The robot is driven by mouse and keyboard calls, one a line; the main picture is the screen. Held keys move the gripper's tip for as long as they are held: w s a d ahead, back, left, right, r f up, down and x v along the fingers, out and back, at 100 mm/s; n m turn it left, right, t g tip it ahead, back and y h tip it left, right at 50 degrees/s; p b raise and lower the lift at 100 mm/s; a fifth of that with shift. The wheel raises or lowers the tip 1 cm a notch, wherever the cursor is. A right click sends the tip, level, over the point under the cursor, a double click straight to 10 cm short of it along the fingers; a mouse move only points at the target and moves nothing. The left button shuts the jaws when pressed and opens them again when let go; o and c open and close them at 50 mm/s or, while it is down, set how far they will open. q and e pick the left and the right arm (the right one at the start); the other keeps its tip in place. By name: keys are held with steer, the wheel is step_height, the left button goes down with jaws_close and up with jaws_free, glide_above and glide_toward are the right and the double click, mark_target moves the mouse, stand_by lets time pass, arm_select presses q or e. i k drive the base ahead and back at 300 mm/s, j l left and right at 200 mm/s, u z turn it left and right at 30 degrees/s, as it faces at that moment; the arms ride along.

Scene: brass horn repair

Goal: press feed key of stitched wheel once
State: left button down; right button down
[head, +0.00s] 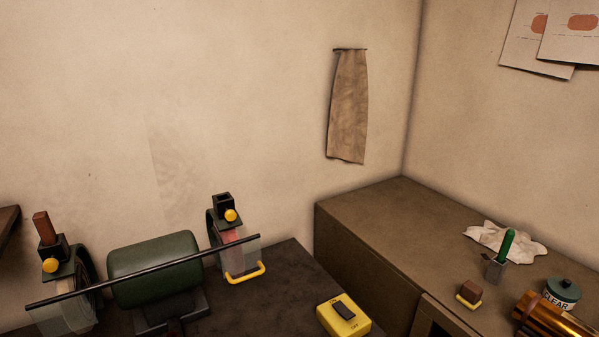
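A polishing machine with a dark green motor (155,267) stands at the lower left, with a wheel at each end. The left wheel (84,280) is partly behind a clear shield; above it a black holder with a brown bar (42,228) carries a round yellow key (50,265). The right wheel (229,240) is also behind a clear shield; above it a black holder (222,201) with no bar showing carries another yellow key (231,215). I cannot tell which wheel is stitched. Neither of my grippers is in view.
A black rod (145,271) runs across the machine's front, and a yellow handle (246,274) sits below the right wheel. A yellow switch box (343,315) stands on the dark bench. The brown cabinet (385,220) at right holds a cloth (520,240), a jar and brass.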

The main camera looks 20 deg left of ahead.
mark_target(51, 265)
steer(key=u, duration=2.05)
